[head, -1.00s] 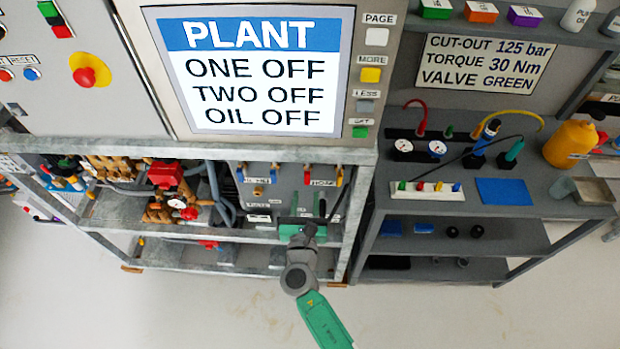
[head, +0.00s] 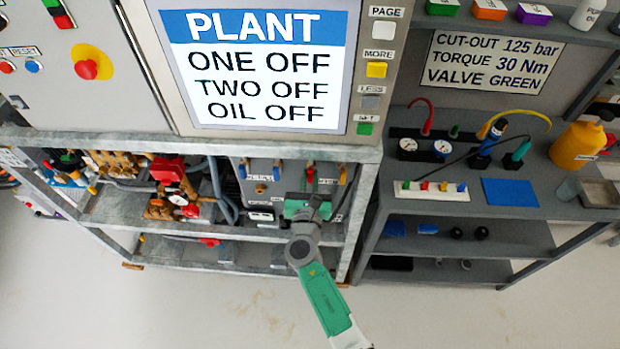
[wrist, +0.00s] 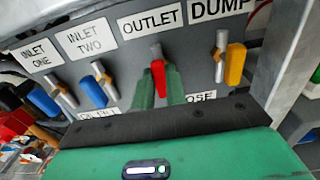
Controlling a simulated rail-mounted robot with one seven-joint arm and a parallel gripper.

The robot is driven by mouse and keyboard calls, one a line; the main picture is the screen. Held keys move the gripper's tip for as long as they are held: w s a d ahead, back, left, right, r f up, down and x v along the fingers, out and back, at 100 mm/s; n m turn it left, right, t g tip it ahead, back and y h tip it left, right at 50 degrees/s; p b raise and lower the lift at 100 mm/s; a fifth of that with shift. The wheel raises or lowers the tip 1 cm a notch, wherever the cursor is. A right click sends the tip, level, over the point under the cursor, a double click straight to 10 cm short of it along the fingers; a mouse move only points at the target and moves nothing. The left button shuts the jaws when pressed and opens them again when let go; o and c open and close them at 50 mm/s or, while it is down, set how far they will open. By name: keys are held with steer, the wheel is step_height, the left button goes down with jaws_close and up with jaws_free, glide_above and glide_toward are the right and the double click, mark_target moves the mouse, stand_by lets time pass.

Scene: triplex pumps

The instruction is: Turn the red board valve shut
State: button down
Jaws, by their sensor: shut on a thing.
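The red board valve (wrist: 158,75) is a red lever on a grey panel, under the OUTLET label. It hangs down, close to upright in the wrist view. A small part of its red handle (head: 309,176) shows in the head view above my gripper. My gripper (wrist: 160,86) is shut on the red lever, with one green finger on each side. In the head view my gripper body (head: 308,207) is up against the board and hides part of it. The lower end of the lever is partly hidden between the fingers.
Two blue levers (wrist: 44,102) (wrist: 92,92) sit to the left under INLET labels. A yellow lever (wrist: 235,64) hangs close on the right under DUMP. A metal frame post (wrist: 285,60) stands further right. Red-handled pump fittings (head: 167,169) are left of the board.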

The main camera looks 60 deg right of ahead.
steer(key=shift+f, duration=0.1)
steer(key=m+b, duration=0.3)
steer(key=m, duration=0.1)
steer(key=shift+s+f, duration=0.1)
steer(key=m+b, duration=0.4)
steer(key=m, duration=0.1)
steer(key=shift+s+f+m, duration=0.1)
steer(key=shift+m, duration=0.2)
steer(key=m+b, duration=0.3)
steer(key=m, duration=0.1)
steer(key=shift+b, duration=0.35)
steer(key=shift+m+b, duration=1.3)
steer(key=shift+m, duration=0.8)
steer(key=c, duration=1.4)
jaws_free()
steer(key=shift+c, duration=0.2)
